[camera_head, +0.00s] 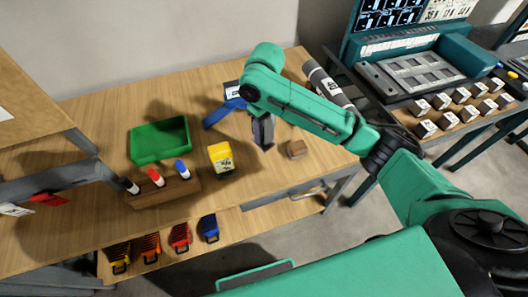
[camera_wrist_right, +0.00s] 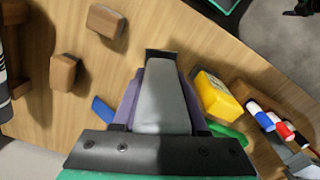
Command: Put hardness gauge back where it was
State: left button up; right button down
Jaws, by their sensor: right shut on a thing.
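My right gripper (camera_head: 263,146) points down over the middle of the wooden table. It is shut on a grey, rounded object, which I take to be the hardness gauge (camera_wrist_right: 162,97); in the right wrist view it fills the space between the fingers, with purple parts on both sides. In the head view the gripper mostly hides it. I cannot tell whether it touches the table. A blue stand-like piece (camera_head: 220,113) lies left of and behind the gripper, partly hidden by my arm. My left gripper is in neither view.
A yellow labelled block (camera_head: 220,157) stands close left of the gripper. A wooden holder with markers (camera_head: 165,190) and a green tray (camera_head: 158,140) are farther left. A small wooden block (camera_head: 297,149) and a grey roll (camera_head: 325,84) lie to the right.

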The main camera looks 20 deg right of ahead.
aim_at(265, 141)
jog(key=f, duration=0.5)
jog(key=shift+w+d+f, duration=0.1)
jog(key=shift+w, duration=0.2)
notch_tip(265, 141, down, 6)
jog(key=shift+r+p, duration=0.25)
jog(key=shift+p, duration=0.05)
jog(key=shift+w+f, duration=0.1)
jog(key=shift+c, duration=2.2)
grip_release()
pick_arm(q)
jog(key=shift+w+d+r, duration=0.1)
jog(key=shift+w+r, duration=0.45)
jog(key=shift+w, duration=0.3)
pick_arm(e)
notch_tip(265, 141, up, 12)
jog(key=shift+r+b, duration=0.1)
jog(key=shift+b, duration=0.3)
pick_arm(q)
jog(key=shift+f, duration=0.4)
